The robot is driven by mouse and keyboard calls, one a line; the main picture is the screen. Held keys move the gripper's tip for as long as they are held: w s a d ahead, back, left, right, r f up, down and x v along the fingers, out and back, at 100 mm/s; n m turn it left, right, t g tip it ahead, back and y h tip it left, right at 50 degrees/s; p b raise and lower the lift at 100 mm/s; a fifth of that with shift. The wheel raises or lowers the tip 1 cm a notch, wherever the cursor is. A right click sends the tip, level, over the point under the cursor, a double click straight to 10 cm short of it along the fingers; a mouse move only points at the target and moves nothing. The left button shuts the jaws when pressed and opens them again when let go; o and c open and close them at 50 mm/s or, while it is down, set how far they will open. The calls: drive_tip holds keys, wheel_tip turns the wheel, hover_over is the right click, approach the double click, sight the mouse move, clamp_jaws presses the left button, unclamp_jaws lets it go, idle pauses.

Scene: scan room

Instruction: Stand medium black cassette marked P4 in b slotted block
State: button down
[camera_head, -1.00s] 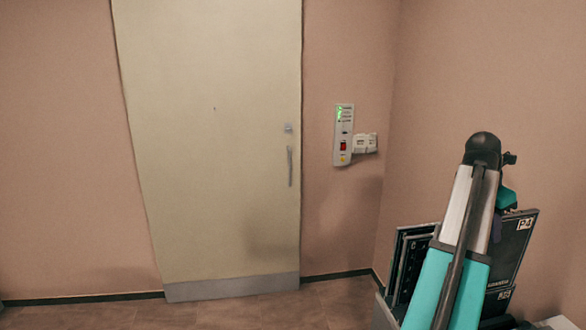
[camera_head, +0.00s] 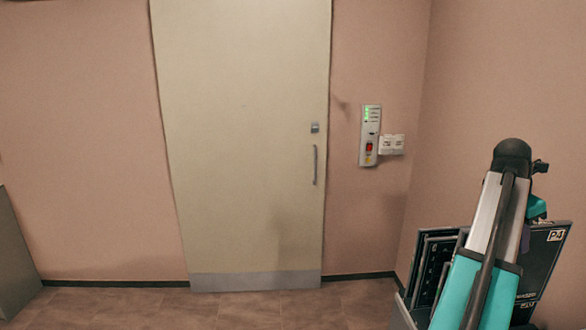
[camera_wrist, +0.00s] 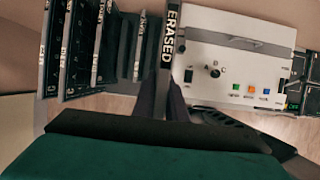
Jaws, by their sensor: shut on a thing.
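My gripper (camera_wrist: 165,92) is shut on a thin black cassette in the wrist view. The slotted block marked b cannot be made out in either view.
Several black cassettes (camera_wrist: 75,50) stand in a row left of the held one. A white control box (camera_wrist: 235,60) with a knob and coloured buttons lies to its right. A door (camera_head: 245,140), a wall panel (camera_head: 370,135) and a grey cabinet (camera_head: 12,255) surround open floor.

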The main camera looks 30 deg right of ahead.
drive_tip(key=w+a+f, duration=0.4)
drive_tip(key=w+a, duration=0.4)
drive_tip(key=w, duration=0.4)
drive_tip(key=w+a+f, duration=0.3)
drive_tip(key=w+a, duration=0.6)
drive_tip(key=w, duration=0.4)
drive_tip(key=w+a+f, duration=0.4)
drive_tip(key=w+a, duration=0.4)
drive_tip(key=w, duration=0.4)
drive_tip(key=w+a+f, duration=0.2)
drive_tip(key=w+a, duration=0.1)
drive_tip(key=a, duration=0.3)
drive_tip(key=w+a+f+m, duration=0.1)
drive_tip(key=w+a, duration=0.2)
drive_tip(key=a, duration=0.4)
drive_tip(key=w+a+f, duration=0.2)
drive_tip(key=w+a, duration=0.2)
drive_tip(key=a, duration=0.2)
drive_tip(key=w+a+f, duration=0.1)
drive_tip(key=a+f, duration=0.2)
drive_tip(key=a, duration=0.9)
drive_tip(key=w+a+f, duration=0.1)
drive_tip(key=a+f, duration=0.1)
drive_tip(key=a, duration=0.9)
wheel_tip(320, 180, down, 8)
drive_tip(key=b, duration=0.7)
drive_tip(key=shift+s+g, duration=0.25)
drive_tip(key=shift+g, duration=0.05)
drive_tip(key=shift+r, duration=0.1)
